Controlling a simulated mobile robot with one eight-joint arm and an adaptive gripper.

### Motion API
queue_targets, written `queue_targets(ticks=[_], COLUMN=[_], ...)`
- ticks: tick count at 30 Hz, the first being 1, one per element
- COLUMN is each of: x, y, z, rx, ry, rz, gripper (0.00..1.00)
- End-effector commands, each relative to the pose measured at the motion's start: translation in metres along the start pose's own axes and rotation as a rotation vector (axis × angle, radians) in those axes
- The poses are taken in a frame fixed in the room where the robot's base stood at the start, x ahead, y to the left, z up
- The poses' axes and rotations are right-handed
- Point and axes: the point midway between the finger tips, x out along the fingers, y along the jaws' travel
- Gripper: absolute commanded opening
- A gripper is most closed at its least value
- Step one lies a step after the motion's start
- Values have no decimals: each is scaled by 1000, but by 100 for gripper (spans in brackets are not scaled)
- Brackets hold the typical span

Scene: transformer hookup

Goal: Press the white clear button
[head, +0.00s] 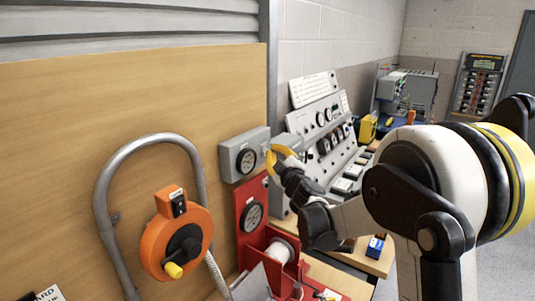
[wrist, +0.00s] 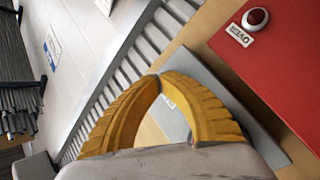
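My gripper (wrist: 158,76) has yellow ribbed fingers whose tips meet, with nothing seen between the tips. In the head view my gripper (head: 271,158) is in front of the right end of a grey box with a round dial (head: 246,160). I cannot make out a white clear button for certain in either view. In the wrist view a red-domed button (wrist: 255,18) with a pale ring sits on a red panel (wrist: 285,60), up and right of the fingertips, apart from them. A small label (wrist: 240,35) beside it is too small to read surely.
An orange reel with a yellow knob (head: 175,270) and a bent grey pipe (head: 103,190) stand at left before a wooden board (head: 60,110). Below the grey box is a red unit with a gauge (head: 252,217). A sloped console (head: 325,115) stands behind my gripper.

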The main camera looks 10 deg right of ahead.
Motion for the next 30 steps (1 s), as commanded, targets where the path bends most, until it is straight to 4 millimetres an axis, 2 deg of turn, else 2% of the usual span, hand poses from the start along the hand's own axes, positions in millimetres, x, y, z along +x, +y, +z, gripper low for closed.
queue_targets(ticks=[16, 25, 30], x=[-13, -14, -24], y=[7, 7, 13], z=[7, 8, 14], rx=[-1, 0, -1], ry=[0, 0, -1], rz=[0, 0, 1], gripper=[0, 0, 0])
